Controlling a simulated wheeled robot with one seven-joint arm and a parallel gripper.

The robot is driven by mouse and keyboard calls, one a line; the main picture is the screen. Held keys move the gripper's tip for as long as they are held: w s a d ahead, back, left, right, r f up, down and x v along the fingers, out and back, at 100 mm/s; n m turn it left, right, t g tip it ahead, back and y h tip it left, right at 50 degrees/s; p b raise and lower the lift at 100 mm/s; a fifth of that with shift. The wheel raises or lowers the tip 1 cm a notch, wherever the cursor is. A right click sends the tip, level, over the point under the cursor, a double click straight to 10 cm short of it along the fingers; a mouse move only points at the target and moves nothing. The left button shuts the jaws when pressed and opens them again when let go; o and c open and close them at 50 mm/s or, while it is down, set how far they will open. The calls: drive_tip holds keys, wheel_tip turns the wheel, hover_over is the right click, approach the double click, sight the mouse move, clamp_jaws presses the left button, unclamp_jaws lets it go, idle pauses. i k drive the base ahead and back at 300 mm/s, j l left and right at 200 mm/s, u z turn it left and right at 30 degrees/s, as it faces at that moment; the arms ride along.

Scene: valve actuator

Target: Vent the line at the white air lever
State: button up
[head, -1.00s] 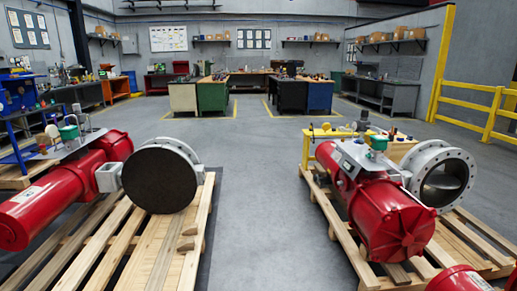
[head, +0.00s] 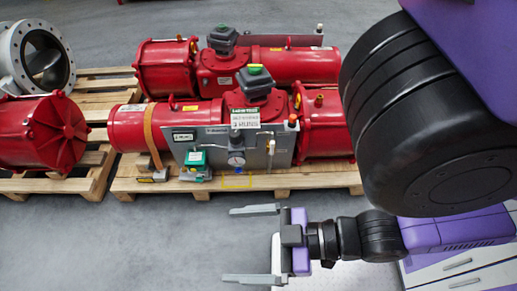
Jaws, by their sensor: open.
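The red valve actuator (head: 190,112) lies on a wooden pallet in the head view, with a grey control panel (head: 205,136) on its near side. A small white part (head: 271,144), which looks like the air lever, hangs at the panel's right; its exact position is too small to tell. A round gauge (head: 236,161) and a green box (head: 195,158) sit lower on the panel. My gripper (head: 230,245) is open and empty, its two fingers pointing left. In the picture it is below the panel and the pallet's front edge, apart from both.
The pallet (head: 300,181) runs along below the actuator. Another red actuator (head: 165,68) lies behind it. At left are a red cylinder (head: 40,130) and a grey flanged valve (head: 18,50). Clear grey floor (head: 110,245) lies in front. My arm covers the right side.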

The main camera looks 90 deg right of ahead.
sight(272, 150)
drive_tip(key=i+z, duration=0.2)
drive_tip(key=z, duration=0.2)
drive_tip(key=i+j+z, duration=0.1)
drive_tip(key=z, duration=0.3)
drive_tip(key=i+j+z, duration=0.15)
drive_tip(key=z, duration=0.25)
drive_tip(key=i, duration=0.05)
